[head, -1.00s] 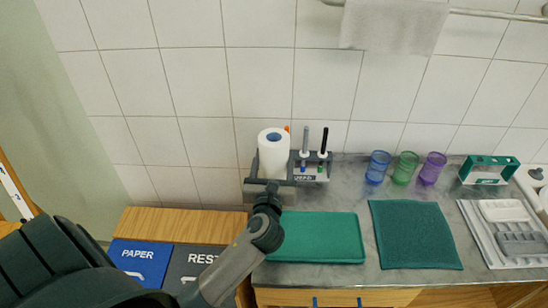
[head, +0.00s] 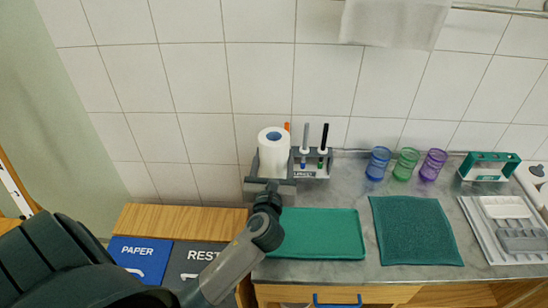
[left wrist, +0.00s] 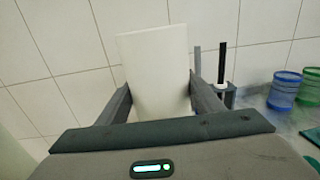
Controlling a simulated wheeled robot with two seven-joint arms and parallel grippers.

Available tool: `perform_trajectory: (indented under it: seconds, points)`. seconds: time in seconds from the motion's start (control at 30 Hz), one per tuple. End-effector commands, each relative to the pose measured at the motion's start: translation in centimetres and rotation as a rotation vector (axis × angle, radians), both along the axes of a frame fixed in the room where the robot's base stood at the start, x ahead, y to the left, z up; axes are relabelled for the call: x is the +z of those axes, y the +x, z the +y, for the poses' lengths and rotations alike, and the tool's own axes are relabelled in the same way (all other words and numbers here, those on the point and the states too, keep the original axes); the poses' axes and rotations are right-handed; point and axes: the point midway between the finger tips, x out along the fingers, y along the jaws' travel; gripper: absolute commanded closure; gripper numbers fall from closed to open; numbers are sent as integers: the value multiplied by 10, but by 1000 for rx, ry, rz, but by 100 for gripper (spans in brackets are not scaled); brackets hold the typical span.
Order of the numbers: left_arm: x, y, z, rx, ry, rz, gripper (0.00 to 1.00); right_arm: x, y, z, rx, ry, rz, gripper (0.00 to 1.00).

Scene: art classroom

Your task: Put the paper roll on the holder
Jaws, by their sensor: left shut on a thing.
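The white paper roll (head: 273,158) stands roughly upright near the wall, with its blue-lined core facing up in the head view. My left gripper (head: 272,172) is shut on it, with one grey finger on each side. In the left wrist view the roll (left wrist: 157,70) rises between the fingers of the left gripper (left wrist: 158,95). The holder cannot be made out for certain. An orange tip (head: 287,127) shows just behind the roll's right edge; what it belongs to is hidden. The roll's bottom is hidden by my gripper. My right gripper is not in view.
A grey pen rack (head: 313,166) with upright markers stands right of the roll. Farther right are blue (head: 378,163), green (head: 405,166) and purple (head: 433,165) cups. A green tray (head: 315,247) and dark green cloth (head: 414,231) lie in front. Paper (head: 138,252) and rest bins stand left.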

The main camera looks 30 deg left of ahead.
Motion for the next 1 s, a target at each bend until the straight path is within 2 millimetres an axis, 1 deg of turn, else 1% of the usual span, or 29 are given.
perform_trajectory:
  seconds: [1.0]
  points:
    - [-30, 0, 0, 0, 0, 0, 64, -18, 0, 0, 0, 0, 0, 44]
